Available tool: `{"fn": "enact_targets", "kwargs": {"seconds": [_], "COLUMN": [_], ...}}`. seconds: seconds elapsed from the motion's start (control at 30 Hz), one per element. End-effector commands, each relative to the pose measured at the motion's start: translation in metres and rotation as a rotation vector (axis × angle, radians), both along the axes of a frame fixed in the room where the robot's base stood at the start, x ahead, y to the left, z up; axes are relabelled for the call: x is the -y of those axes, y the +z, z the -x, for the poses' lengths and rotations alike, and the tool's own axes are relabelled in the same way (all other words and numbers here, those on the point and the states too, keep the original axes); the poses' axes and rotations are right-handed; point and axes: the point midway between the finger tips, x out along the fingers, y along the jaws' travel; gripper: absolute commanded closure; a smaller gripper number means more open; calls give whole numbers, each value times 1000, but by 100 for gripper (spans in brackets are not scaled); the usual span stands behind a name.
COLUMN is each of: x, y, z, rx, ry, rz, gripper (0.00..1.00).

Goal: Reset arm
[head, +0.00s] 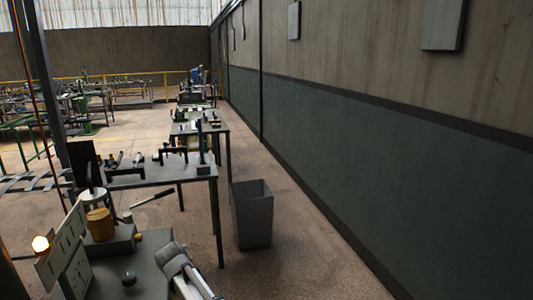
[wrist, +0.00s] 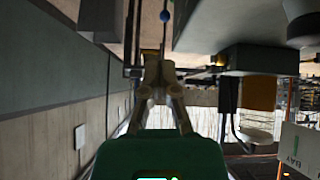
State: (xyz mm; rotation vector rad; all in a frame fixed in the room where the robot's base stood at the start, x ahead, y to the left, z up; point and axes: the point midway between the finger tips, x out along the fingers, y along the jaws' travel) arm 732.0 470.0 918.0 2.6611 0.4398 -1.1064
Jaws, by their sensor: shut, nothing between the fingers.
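My gripper (wrist: 157,72) shows in the wrist view, at the centre above its green body. Its two pale fingers come together at the tips, and it is shut and empty. The wrist picture looks upside down, with the floor at the top and the wall on the left. In the head view a grey and white jointed part, which looks like my arm, reaches in at the bottom centre, over the right side of the near grey bench (head: 153,248). I cannot make out the fingertips there.
An orange cylinder (head: 100,225) stands on a grey box on the near bench, beside a white sign board (head: 66,262) and a lit lamp (head: 40,244). A grey bin (head: 252,220) stands right of a second table (head: 165,173). Floor is clear between bin and wall (head: 400,185).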

Motion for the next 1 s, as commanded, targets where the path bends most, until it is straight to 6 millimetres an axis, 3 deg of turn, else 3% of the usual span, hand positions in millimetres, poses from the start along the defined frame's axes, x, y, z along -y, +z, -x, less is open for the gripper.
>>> {"fn": "enact_targets", "kwargs": {"seconds": [0.23,0.47,0.7,1.0], "x": [66,164,259,361], "y": [-35,-84,-133,-189], "z": [0,11,39,93], "rx": [-68,-187,-327,-508], "ry": [-64,-153,-237,-317], "rz": [35,79,109,114], "gripper": [100,100,100,100]}}
